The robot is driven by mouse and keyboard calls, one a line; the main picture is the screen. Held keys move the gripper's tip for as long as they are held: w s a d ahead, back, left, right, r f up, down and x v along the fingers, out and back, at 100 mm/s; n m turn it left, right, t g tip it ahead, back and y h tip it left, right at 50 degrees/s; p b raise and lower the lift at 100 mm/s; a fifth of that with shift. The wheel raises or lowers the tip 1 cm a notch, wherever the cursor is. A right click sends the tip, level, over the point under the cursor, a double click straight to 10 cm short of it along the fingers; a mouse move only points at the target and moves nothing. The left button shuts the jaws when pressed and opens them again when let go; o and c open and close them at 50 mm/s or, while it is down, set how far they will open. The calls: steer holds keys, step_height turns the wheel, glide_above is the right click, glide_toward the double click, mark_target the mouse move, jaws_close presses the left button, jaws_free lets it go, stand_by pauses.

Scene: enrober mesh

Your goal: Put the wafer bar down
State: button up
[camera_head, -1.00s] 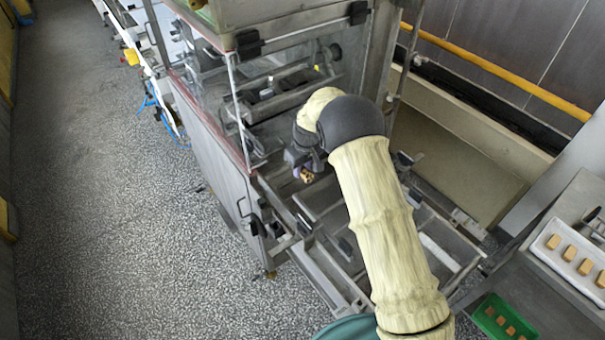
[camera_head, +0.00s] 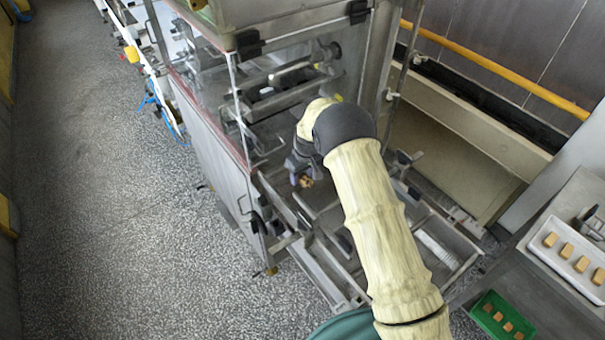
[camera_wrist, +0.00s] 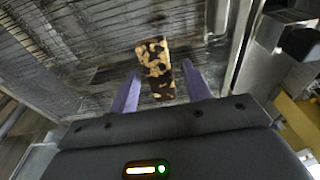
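The wafer bar (camera_wrist: 154,69) is tan with dark brown patches. In the wrist view it shows between and beyond the two purple fingers of my gripper (camera_wrist: 160,75), with a gap visible on the right side. My gripper is open around the bar. In the head view the bar (camera_head: 306,182) is a small tan-brown piece at the tip of my gripper (camera_head: 300,178), inside the machine's lower metal frame. Grey wire mesh (camera_wrist: 80,50) shows behind the bar in the wrist view. I cannot tell whether the bar touches it.
The machine's clear panel and metal bars (camera_head: 285,98) stand just behind my gripper. Frame rails (camera_head: 318,268) run in front. At the right, a white tray (camera_head: 545,262) and a green tray (camera_head: 478,313) hold several tan pieces. The speckled floor at the left is clear.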

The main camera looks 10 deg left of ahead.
mark_target(306, 180)
step_height(306, 180, up, 12)
steer(key=s+d+b, duration=0.1)
steer(key=b, duration=0.2)
steer(key=shift+d, duration=0.2)
stand_by(0.4)
steer(key=shift+r, duration=0.1)
stand_by(0.5)
steer(key=s+d+r+m, duration=0.2)
steer(key=d, duration=0.4)
steer(key=s+d+r+m, duration=0.1)
steer(key=s+d+r, duration=0.1)
steer(key=d, duration=0.3)
steer(key=s+d+m, duration=0.3)
steer(key=s+d, duration=0.5)
steer(key=s, duration=0.2)
steer(key=s+d+r+m+t+h, duration=0.1)
steer(key=s+d+m, duration=0.2)
steer(key=s+d, duration=0.6)
steer(key=shift+s+r+m, duration=0.2)
steer(key=shift+s+m, duration=0.2)
steer(key=shift+s, duration=0.85)
steer(key=shift+d, duration=0.1)
